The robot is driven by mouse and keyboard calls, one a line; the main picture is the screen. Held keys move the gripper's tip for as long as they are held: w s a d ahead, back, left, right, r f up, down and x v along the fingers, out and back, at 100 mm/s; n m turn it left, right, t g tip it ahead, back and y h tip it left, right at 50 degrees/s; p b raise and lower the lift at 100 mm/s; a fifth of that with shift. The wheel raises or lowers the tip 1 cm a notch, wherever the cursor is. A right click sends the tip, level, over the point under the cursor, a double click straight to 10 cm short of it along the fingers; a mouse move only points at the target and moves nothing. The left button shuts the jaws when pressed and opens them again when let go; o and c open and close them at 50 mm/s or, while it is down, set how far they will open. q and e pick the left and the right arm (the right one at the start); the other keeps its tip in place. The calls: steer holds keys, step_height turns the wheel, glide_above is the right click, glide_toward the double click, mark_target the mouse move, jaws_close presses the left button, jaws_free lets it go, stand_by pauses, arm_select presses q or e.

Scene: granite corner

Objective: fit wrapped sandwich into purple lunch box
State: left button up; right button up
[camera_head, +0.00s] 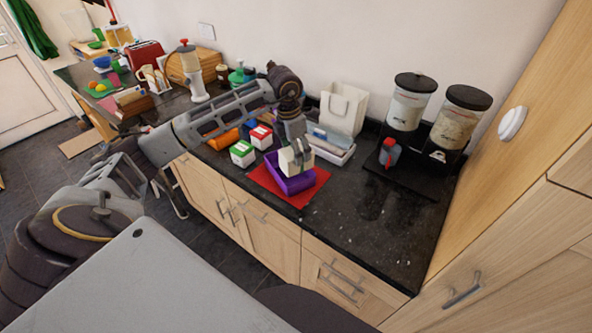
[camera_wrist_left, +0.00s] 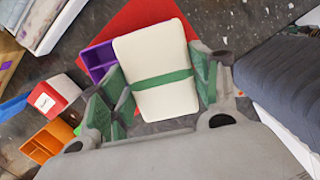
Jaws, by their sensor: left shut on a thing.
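The wrapped sandwich (camera_head: 296,161) is a cream-white block. It shows a green band in the left wrist view (camera_wrist_left: 155,65). My left gripper (camera_head: 298,147) is shut on it from above, with a green-padded finger on each side. The purple lunch box (camera_head: 290,185) sits on a red mat (camera_head: 314,190) on the counter. In the head view the sandwich is over the box's back right part; I cannot tell whether it touches the box. In the left wrist view the sandwich hides most of the box (camera_wrist_left: 98,56), and a divided corner shows. My right gripper is not in view.
Red-lidded (camera_head: 261,137) and green-lidded (camera_head: 242,153) containers stand left of the mat. A tray of boxes (camera_head: 333,146) and a white bag (camera_head: 343,106) stand behind. Two dispensers (camera_head: 408,102) stand at the right. The front right counter (camera_head: 370,235) is clear.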

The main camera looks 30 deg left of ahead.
mark_target(296, 168)
arm_select(q)
step_height(296, 168, down, 4)
steer(key=shift+r+p, duration=0.15)
steer(key=shift+p, duration=0.2)
steer(key=shift+f, duration=0.2)
steer(key=shift+f+p, duration=0.4)
steer(key=shift+f, duration=1.4)
steer(key=shift+f, duration=0.1)
steer(key=o, duration=1.1)
steer(key=shift+o, duration=0.2)
